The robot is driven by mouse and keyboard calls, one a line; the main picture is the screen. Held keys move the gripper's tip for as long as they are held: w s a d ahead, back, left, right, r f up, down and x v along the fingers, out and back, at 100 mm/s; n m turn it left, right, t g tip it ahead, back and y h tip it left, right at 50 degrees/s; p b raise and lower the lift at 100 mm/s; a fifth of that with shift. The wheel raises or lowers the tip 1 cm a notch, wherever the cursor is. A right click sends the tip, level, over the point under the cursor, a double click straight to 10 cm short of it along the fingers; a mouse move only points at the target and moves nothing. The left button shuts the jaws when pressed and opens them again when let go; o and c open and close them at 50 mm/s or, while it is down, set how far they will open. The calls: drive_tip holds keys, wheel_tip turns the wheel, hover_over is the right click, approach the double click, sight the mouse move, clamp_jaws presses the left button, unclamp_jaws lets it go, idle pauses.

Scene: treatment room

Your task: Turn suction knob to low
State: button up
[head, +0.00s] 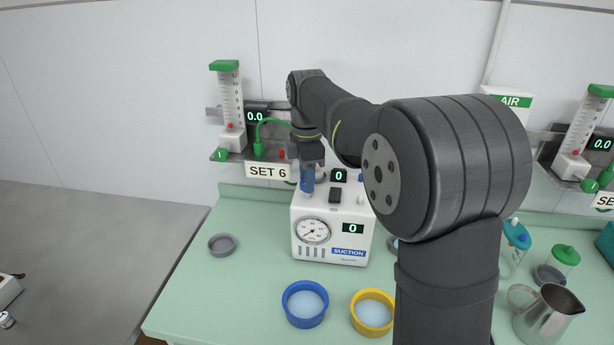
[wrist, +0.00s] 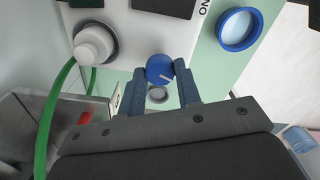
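The white suction unit (head: 303,236) stands on the green counter, with a round gauge and displays reading 0. My gripper (head: 307,180) is above the unit's top left, pointing down. In the wrist view, the blue suction knob (wrist: 159,67) lies between the tips of my gripper's two blue-grey fingers (wrist: 160,70). Its white pointer line faces lower right there. The fingers are apart, one close on each side of the knob; whether they touch it I cannot tell. In the head view the fingers hide most of the knob.
A flowmeter (head: 231,100) with a green hose is on the wall rail behind, above the SET 6 sign (head: 268,171). A blue-rimmed bowl (head: 305,323) and a yellow-rimmed bowl (head: 373,332) stand in front. A grey dish (head: 222,244) is left. A metal jug (head: 547,315) is right.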

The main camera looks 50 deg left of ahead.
drive_tip(key=c, duration=0.4)
